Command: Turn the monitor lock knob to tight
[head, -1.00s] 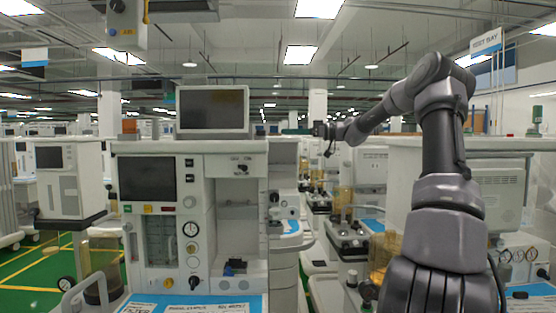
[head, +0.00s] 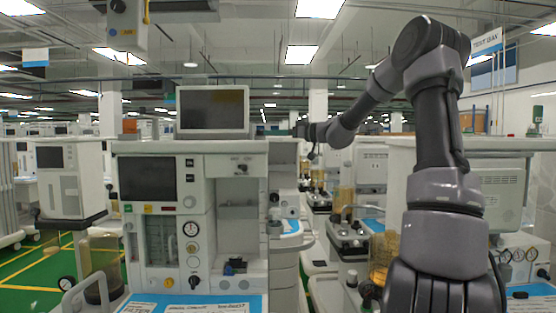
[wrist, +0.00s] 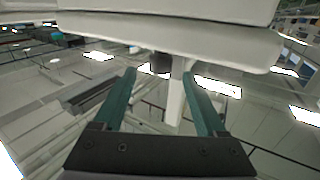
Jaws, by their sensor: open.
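The grey monitor (head: 213,110) stands on top of the anaesthesia cart (head: 235,148) at left centre in the head view. In the wrist view, a small dark cylindrical part (wrist: 160,63), possibly the lock knob, shows at the edge of a white housing (wrist: 170,35). Its tight and loose marks cannot be read. My gripper (wrist: 158,74) has its two teal fingers apart, with nothing between them. The dark part lies beyond the fingertips, roughly in line with the gap. In the head view my gripper (head: 301,131) is small, to the right of the monitor, and its fingers are hard to make out.
A second cart (head: 480,185) stands at the right, partly behind my arm. An aisle with more carts runs between. A hanging box (head: 127,25) is at upper left. Another small monitor cart (head: 66,180) stands at far left.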

